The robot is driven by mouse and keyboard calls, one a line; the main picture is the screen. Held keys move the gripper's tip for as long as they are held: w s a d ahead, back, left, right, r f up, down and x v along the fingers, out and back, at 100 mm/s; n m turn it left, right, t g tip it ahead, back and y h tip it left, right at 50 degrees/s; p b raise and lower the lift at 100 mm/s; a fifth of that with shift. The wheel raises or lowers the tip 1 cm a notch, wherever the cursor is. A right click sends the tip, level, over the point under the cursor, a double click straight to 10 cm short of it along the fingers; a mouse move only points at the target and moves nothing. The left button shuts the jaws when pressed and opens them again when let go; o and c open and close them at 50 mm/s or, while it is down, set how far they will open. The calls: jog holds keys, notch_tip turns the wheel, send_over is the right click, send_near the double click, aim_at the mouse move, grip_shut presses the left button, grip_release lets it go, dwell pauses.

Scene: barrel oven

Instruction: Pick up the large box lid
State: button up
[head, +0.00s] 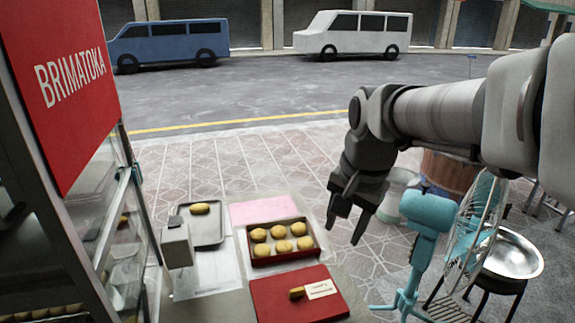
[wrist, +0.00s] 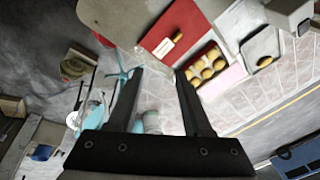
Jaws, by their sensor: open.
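The large box lid (head: 273,303) looks like a flat red panel lying on the stall counter at the bottom of the head view. My gripper (head: 350,218) is open and empty, raised to the right of the box and apart from the lid. Its two fingers (wrist: 155,82) are spread in the wrist view, pointing toward the counter.
A grey tray (head: 217,236) with one bun, a pink sheet (head: 262,208) and a small white device (head: 177,247) are on the counter. A glass case with a red sign (head: 62,75) stands left. A turquoise fan (head: 427,212) and metal bowl (head: 513,256) stand right.

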jog(key=w+a+f+m+g+b, duration=0.1)
jog(key=w+a+f+m+b, duration=0.15)
jog(key=w+f, duration=0.4)
jog(key=m+g+b, duration=0.2)
jog(key=m, duration=0.3)
send_near(297, 290)
jog(key=shift+h, duration=0.3)
jog(key=f+b, duration=0.2)
jog(key=f, duration=0.2)
jog(key=f+b, duration=0.2)
jog(key=f, duration=0.3)
jog(key=shift+a+b, duration=0.2)
jog(key=shift+b, duration=0.1)
grip_shut()
